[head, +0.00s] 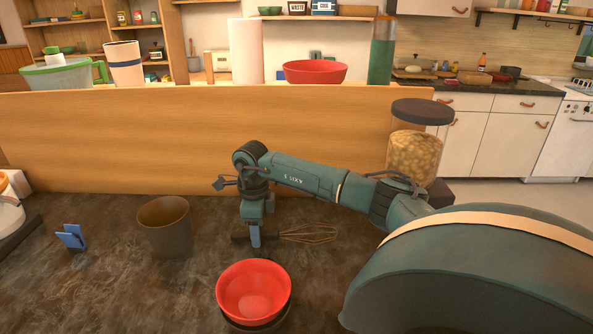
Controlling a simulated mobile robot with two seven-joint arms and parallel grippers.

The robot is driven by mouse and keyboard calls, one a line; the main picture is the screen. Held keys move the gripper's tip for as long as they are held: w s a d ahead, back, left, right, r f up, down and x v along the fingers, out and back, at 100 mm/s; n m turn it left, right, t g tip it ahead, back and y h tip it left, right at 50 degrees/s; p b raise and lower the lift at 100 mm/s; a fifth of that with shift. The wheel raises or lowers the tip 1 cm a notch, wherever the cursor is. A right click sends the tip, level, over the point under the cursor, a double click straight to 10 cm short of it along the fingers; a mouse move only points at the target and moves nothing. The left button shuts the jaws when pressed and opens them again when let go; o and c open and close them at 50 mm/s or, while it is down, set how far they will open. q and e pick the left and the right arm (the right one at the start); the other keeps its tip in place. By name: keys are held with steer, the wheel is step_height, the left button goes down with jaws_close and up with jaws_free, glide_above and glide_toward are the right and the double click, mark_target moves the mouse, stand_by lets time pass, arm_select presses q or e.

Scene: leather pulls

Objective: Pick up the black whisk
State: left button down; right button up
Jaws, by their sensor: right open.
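The black whisk (309,234) lies on the dark countertop behind the red bowl, its wire loops pointing right and its dark handle to the left. My right gripper (256,240) comes in from the right and points down at the whisk's handle. Its fingers are open, with one finger in front of the handle. The arm and fingers hide part of the handle, and I cannot tell whether they touch it. My left gripper is not in view.
A red bowl (254,291) stands just in front of the whisk. A brown cup (165,226) and a small blue holder (72,237) stand to the left. A jar (414,155) with a dark lid stands at right. A wooden panel (180,140) closes the back.

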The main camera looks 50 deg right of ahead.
jaws_close()
stand_by(0.3)
steer(key=shift+r, duration=0.15)
